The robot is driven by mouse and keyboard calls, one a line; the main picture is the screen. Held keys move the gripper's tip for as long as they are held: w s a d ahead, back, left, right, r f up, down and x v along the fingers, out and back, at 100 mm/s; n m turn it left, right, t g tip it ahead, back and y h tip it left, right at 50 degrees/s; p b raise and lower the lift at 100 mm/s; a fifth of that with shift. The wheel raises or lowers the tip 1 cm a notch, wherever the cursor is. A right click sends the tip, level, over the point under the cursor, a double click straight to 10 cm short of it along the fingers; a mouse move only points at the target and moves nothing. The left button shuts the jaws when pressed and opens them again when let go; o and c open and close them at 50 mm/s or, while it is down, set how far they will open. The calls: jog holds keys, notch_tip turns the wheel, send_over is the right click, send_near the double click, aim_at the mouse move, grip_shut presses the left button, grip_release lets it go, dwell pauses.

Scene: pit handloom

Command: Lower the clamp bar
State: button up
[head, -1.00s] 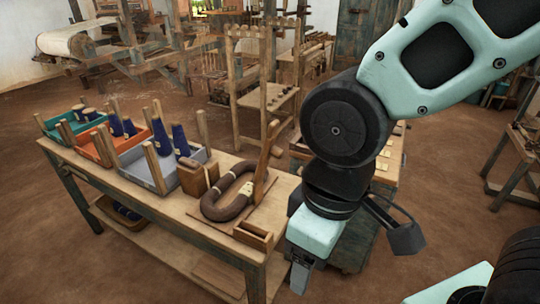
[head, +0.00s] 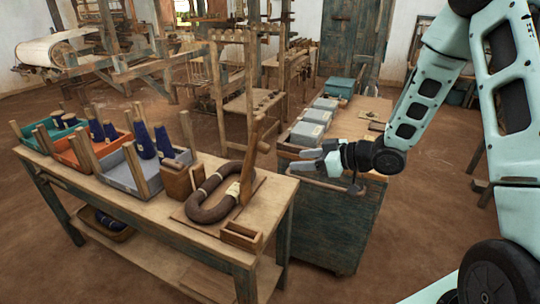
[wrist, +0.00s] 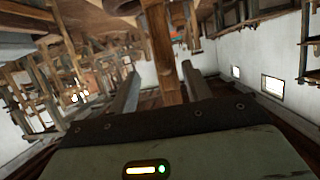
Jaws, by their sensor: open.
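A wooden bar (head: 248,165), which looks like the clamp bar, stands raised and leaning slightly right on the near table, beside a dark brown oval loop (head: 213,195). A short peg or knob (head: 263,147) shows at its right side. My gripper (head: 298,161) is right of the bar, roughly level and pointing left towards it, with a gap between them in the head view. In the wrist view the two fingers (wrist: 160,88) are spread. A wooden post (wrist: 160,45), likely the bar, shows between them; I cannot tell its distance.
The table (head: 160,225) holds teal, orange and grey trays (head: 118,178) with blue cones, a wooden block (head: 176,182) and a small open box (head: 241,235). A dark green cabinet (head: 325,225) with grey boxes stands below and behind my gripper. Looms fill the back.

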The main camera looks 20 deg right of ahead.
jog(key=s+d+t+y, duration=0.2)
jog(key=s+d+y, duration=0.1)
jog(key=d, duration=0.2)
jog(key=y+p, duration=0.1)
jog(key=p, duration=0.3)
send_near(254, 152)
jog(key=shift+m, duration=0.3)
jog(key=w+a, duration=0.2)
jog(key=w, duration=0.1)
jog(key=w+a+r, duration=0.1)
jog(key=w, duration=0.1)
jog(key=shift+a, duration=0.1)
jog(key=shift+r, duration=0.1)
grip_shut()
